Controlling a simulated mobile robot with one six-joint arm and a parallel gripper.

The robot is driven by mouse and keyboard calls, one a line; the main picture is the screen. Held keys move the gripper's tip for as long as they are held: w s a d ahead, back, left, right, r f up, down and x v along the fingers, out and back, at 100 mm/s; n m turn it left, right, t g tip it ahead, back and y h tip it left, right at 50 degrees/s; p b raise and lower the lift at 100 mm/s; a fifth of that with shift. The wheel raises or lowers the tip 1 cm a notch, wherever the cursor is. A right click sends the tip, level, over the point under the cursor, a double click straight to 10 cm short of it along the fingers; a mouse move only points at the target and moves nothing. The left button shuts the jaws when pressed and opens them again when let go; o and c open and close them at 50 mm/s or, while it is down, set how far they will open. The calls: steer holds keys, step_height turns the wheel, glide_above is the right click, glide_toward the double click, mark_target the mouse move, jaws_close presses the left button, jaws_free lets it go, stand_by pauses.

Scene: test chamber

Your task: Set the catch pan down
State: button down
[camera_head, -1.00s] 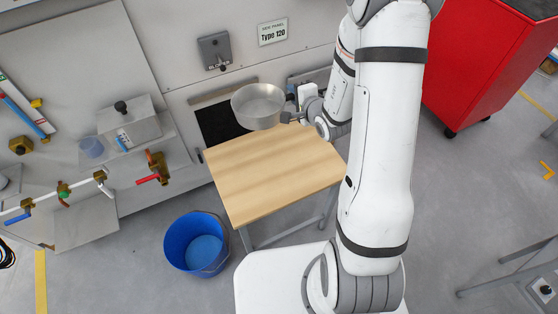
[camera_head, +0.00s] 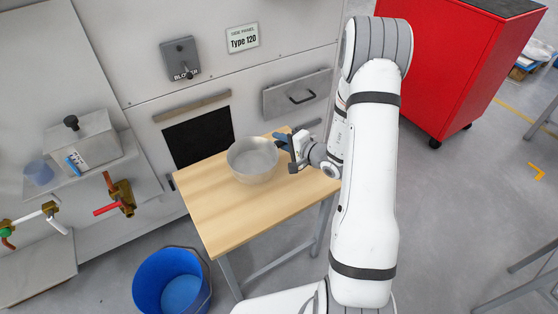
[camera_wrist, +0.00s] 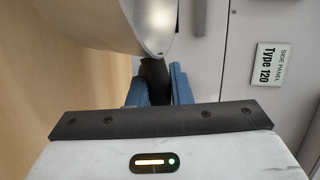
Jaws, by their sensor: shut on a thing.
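The catch pan (camera_head: 252,160) is a round, shiny metal pan, upright over the back half of the wooden table (camera_head: 215,200). Whether its base touches the tabletop I cannot tell. My gripper (camera_head: 283,141) is at the pan's right side, shut on its dark handle. In the wrist view the blue fingers of my gripper (camera_wrist: 160,88) close around the dark handle (camera_wrist: 154,72), with the pan (camera_wrist: 110,22) just beyond. The far part of the pan is cut off in that view.
A blue bucket (camera_head: 172,280) stands on the floor at the table's front left. Behind the table is a grey panel with a dark opening (camera_head: 198,137) and a drawer (camera_head: 298,95). A red cabinet (camera_head: 455,60) stands at right. The table's front half is clear.

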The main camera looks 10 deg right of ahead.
step_height(320, 180, down, 5)
steer(key=shift+f+b, duration=0.2)
steer(key=shift+b, duration=0.1)
steer(key=shift+r, duration=0.1)
steer(key=c, duration=1.3)
jaws_free()
